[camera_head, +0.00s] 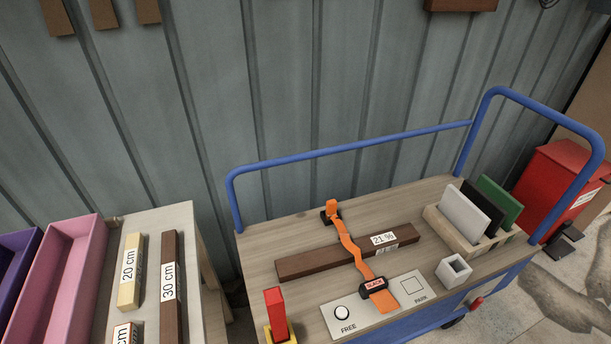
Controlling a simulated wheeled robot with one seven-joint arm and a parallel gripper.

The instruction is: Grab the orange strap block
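An orange strap (352,246) runs over a dark brown wooden bar (314,264) on the cart top. Its far end has an upright orange piece (332,208) on a black base. At its near end is an orange block (384,300) with a dark buckle (375,284) that bears a small red label. This block lies on a pale plate (354,325) marked FREE and PARK, between a round marker and a square marker. The bar carries a white label reading "21 %". My gripper is not in view.
The cart has blue rails (350,146). A wooden rack (442,225) with white, black and green panels, a small white square holder (453,270) and a red block (275,312) stand on it. Left is a table (202,250) with labelled bars and a pink bin (66,275). A corrugated wall stands behind.

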